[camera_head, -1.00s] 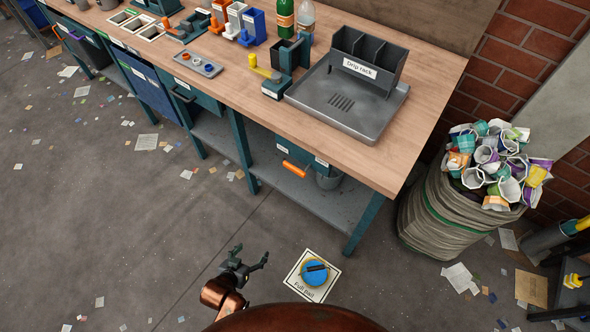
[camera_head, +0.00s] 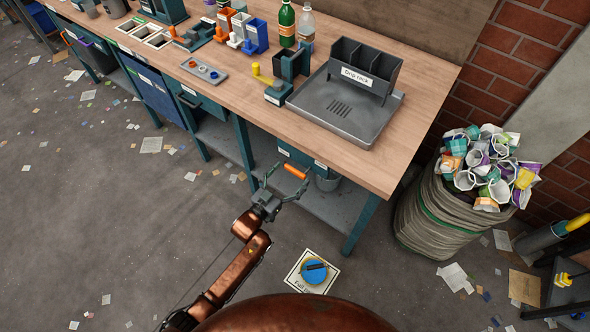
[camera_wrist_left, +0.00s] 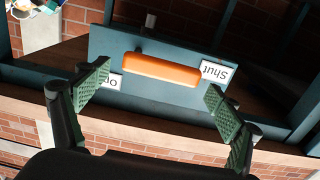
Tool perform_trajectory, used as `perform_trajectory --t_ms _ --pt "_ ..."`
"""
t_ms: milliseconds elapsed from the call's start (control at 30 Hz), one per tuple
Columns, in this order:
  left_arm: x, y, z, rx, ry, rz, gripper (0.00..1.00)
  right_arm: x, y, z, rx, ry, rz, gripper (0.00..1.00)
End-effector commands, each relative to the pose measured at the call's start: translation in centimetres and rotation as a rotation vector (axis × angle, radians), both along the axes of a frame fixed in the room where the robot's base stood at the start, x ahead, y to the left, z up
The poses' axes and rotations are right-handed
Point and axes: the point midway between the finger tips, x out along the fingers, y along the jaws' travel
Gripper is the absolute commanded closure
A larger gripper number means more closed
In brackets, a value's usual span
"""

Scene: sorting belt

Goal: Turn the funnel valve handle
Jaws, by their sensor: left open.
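The orange valve handle (camera_head: 295,170) sits under the workbench top, in front of a teal panel. In the left wrist view the handle (camera_wrist_left: 161,70) lies across the picture, almost level, on the teal panel (camera_wrist_left: 145,45). A label reading "Shut" (camera_wrist_left: 215,72) is at its right end and a partly hidden label starting "Op" (camera_wrist_left: 115,81) at its left. My left gripper (camera_head: 284,184) is open, its fingers short of the handle; in the wrist view the fingertips (camera_wrist_left: 153,90) stand wide, either side of it. Nothing is between them. My right gripper is not in view.
A drip rack (camera_head: 345,108) stands on the workbench (camera_head: 225,98) above. A bin full of cups (camera_head: 440,215) stands at the right. A floor pad (camera_head: 300,282) with a blue item lies below.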

Motion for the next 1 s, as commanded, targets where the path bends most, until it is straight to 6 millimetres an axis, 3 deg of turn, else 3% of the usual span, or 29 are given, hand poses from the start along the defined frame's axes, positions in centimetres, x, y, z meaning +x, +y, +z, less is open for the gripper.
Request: perform_trajectory --t_ms 200,533,1000 --pt "1.6 -1.2 -0.1 0.000 0.000 0.000 0.14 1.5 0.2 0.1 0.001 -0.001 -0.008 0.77" --pt "1.8 -1.3 0.1 0.000 0.000 0.000 0.14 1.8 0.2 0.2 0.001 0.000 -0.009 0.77" --pt "1.8 -1.3 0.0 0.000 0.000 0.001 0.47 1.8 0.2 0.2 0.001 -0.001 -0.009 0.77"
